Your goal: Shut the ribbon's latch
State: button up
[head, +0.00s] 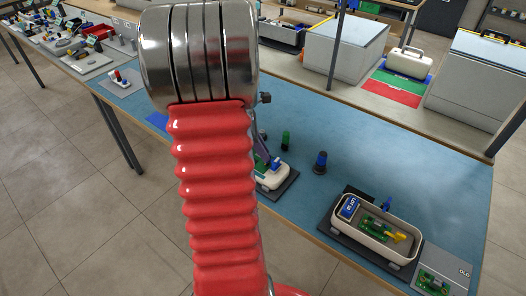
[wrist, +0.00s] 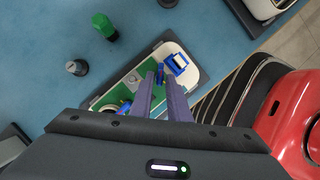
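A white monitor housing (wrist: 184,50) with a green board (wrist: 113,95) lies on a dark mat under my gripper. It also shows in the head view (head: 274,180), partly hidden by my arm. A blue-and-white part (wrist: 177,63) sits in it, just right of the fingertips; I cannot tell whether this is the ribbon's latch. My gripper (wrist: 158,77) reaches over the housing with two purple-grey fingers and a narrow gap between them. A small blue piece (wrist: 157,68) shows at the fingertips; I cannot tell whether it is gripped. The ribbon is not clearly visible.
A green-capped piece (wrist: 104,27) and a grey round piece (wrist: 75,67) stand left of the housing. A dark blue-topped post (head: 320,163) stands right of it. Another white housing (head: 393,235) is at the lower right.

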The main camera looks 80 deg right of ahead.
jog(key=shift+s+f, duration=0.1)
jog(key=shift+f, duration=0.1)
jog(key=shift+c, duration=0.6)
grip_shut()
